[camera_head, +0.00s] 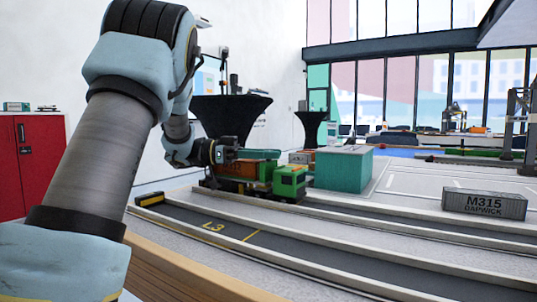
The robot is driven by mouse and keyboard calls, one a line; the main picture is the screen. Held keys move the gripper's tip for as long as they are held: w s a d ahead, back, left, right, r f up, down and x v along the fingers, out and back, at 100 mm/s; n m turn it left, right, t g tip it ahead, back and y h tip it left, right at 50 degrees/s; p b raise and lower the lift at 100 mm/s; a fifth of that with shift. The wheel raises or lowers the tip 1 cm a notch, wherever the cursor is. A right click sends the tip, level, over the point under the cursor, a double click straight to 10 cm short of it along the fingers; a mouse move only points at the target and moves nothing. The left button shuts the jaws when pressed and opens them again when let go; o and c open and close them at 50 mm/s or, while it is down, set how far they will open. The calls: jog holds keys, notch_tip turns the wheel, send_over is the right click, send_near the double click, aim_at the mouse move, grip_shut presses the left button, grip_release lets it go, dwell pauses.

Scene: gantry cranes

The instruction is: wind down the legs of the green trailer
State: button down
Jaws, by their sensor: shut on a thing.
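A small green vehicle stands on the layout in the middle, with a green cab (290,183) at its right end and an orange load (238,169) behind the cab. I cannot tell for sure whether its rear part is the green trailer. Its legs and any crank are too small or hidden to make out. My gripper (226,152) is over the rear part of this vehicle, close to the orange load. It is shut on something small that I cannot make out. A flat teal-green piece (258,154) shows just right of my gripper; I cannot tell whether the two touch.
A grey lane marked L3 (214,226) with low pale kerbs runs across the front. A teal block (343,171) stands right of the cab, and a grey container marked M315 (484,204) farther right. A red cabinet (33,163) is at left. The L3 lane is mostly clear.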

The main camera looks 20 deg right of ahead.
jog(key=c, duration=0.6)
grip_release()
jog(key=shift+w+a, duration=0.1)
jog(key=p+v, duration=0.2)
jog(key=v, duration=0.8)
jog(key=shift+a, duration=0.3)
jog(key=shift+w, duration=0.1)
